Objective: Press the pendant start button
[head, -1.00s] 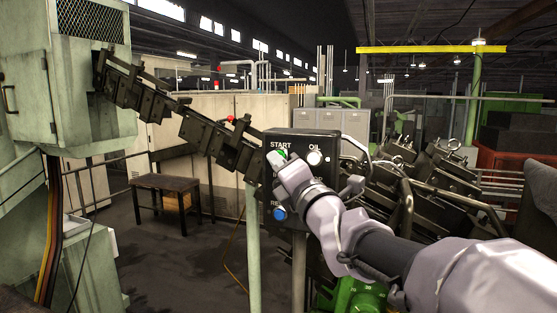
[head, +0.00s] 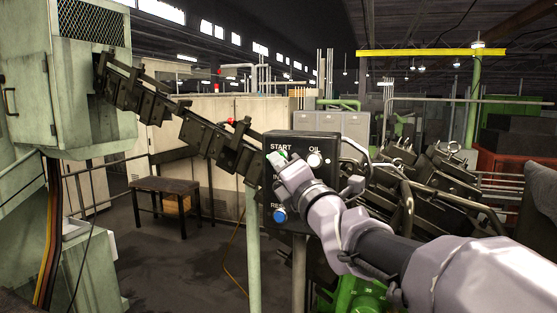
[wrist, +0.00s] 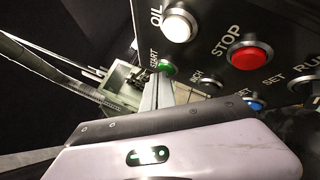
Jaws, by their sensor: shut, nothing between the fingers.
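The black pendant box (head: 325,143) stands on a post, with white lettering and round buttons on its face. The green START button (wrist: 166,68) shows in the wrist view just past the fingertips; in the head view only a bit of green (head: 282,154) shows beside the gripper. My gripper (head: 284,160) is shut and empty, its fingers pointing at the START button. In the wrist view the fingertips (wrist: 166,80) overlap the button's lower edge. I cannot tell whether they touch it.
Near START are a white OIL button (wrist: 180,25), a red STOP button (wrist: 249,58) and a blue button (wrist: 254,104). A dark table (head: 165,186) stands at left. A slanted chain conveyor (head: 200,132) runs behind the pendant.

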